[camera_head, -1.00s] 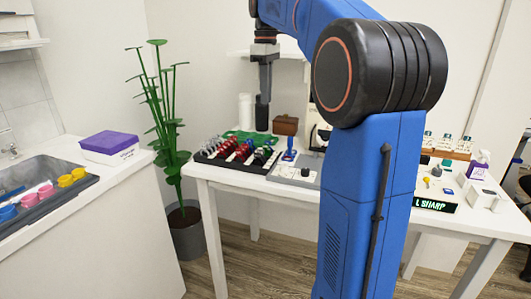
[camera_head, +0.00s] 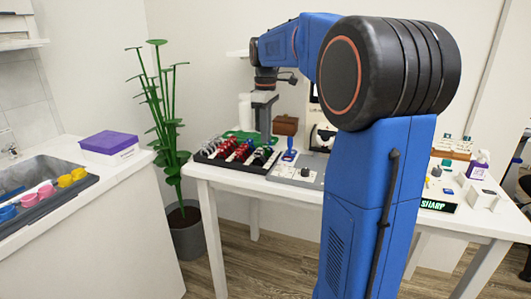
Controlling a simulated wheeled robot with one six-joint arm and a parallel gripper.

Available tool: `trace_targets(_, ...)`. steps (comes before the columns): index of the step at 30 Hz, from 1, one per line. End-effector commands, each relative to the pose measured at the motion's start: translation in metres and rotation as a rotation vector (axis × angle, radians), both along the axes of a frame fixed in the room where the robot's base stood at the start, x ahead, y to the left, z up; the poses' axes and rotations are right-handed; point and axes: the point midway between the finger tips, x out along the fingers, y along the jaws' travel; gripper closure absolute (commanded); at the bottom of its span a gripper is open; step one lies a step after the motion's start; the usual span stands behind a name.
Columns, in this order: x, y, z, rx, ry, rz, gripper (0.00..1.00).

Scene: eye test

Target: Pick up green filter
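My gripper (camera_head: 265,137) points down over the back of the black tray (camera_head: 228,167) on the white table. Its fingers are seen edge-on, so I cannot tell whether they are open or shut. The tray holds rows of small red, dark and silvery round pieces. I cannot make out for sure which piece is the green filter; the pieces are too small.
A blue-handled item (camera_head: 290,151) and a grey box (camera_head: 298,170) stand right of the tray. A brown box (camera_head: 286,125) and a white cylinder (camera_head: 245,113) are behind. A wooden rack (camera_head: 453,148) is at the right. A plant (camera_head: 168,125) stands left of the table (camera_head: 212,185).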

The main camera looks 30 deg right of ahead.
Motion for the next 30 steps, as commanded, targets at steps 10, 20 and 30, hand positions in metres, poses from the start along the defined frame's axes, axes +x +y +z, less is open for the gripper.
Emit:
trace_targets(10,0.001,0.0,-0.037,0.001,0.001,0.0,0.91)
trace_targets(20,0.001,0.0,-0.038,0.0,0.0,0.0,1.0)
trace_targets(30,0.001,0.0,-0.038,0.0,0.0,0.0,1.0)
